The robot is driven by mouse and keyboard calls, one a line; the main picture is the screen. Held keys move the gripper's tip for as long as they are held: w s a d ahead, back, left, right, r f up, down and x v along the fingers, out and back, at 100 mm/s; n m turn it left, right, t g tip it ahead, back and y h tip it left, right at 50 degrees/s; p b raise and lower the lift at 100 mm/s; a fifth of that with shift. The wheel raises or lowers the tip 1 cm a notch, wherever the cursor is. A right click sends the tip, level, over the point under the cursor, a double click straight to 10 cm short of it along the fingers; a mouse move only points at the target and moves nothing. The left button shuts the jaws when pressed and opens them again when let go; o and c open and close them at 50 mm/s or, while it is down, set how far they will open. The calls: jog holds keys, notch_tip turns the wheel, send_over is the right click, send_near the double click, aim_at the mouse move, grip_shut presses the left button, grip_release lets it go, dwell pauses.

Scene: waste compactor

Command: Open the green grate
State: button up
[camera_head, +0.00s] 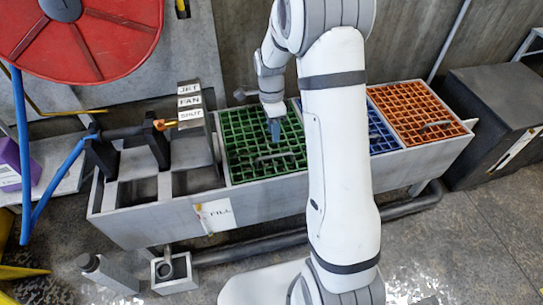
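The green grate (245,138) lies flat in the top of the long grey trough, left of the blue grate. A dark bar handle (275,157) runs across its front half. My gripper (274,132) points down over the back half of the green grate, a little behind the handle in the picture. It looks apart from the handle. Its fingers are small and seen as one dark shape, so I cannot tell whether they are open or shut.
The blue grate (380,137) is partly behind my arm, and the orange grate (405,105) is at the right. Left stand upright plates labelled JET, FAN and SHUT (190,115), with a hose nozzle (165,124). A red reel (80,35) hangs upper left. A dark box (490,110) stands right.

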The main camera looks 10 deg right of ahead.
jog(key=f, duration=0.2)
jog(key=s+f+b, duration=0.1)
jog(key=f, duration=0.2)
jog(key=f+b, duration=0.1)
jog(key=f, duration=0.2)
jog(key=shift+s, duration=0.15)
grip_shut()
dwell(0.3)
